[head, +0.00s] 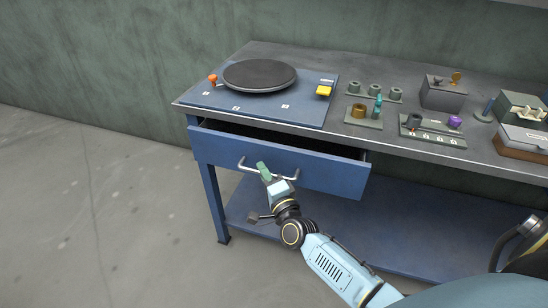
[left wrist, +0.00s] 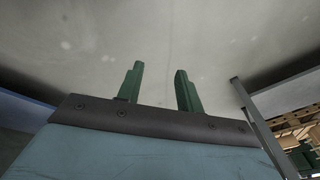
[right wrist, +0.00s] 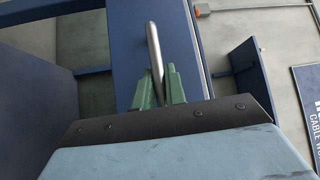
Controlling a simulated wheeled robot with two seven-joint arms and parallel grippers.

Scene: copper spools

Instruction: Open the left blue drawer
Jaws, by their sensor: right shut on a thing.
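The left blue drawer (head: 320,172) sits under the bench top and stands partly pulled out, with a dark gap showing behind its front. Its metal bar handle (head: 246,164) is on the front face. My right gripper (head: 265,172) is at the left part of this handle. In the right wrist view, the green fingers (right wrist: 160,78) are shut around the handle bar (right wrist: 153,45) against the blue drawer front (right wrist: 125,35). My left gripper shows only in the left wrist view (left wrist: 160,85); its green fingers are apart and empty, above grey floor.
The bench top (head: 290,53) carries a blue plate with a dark round turntable (head: 260,74), small grey holders (head: 372,91), a grey box (head: 443,94) and a brown-based box (head: 525,143). A blue lower shelf (head: 390,238) lies beneath. Floor at left is clear.

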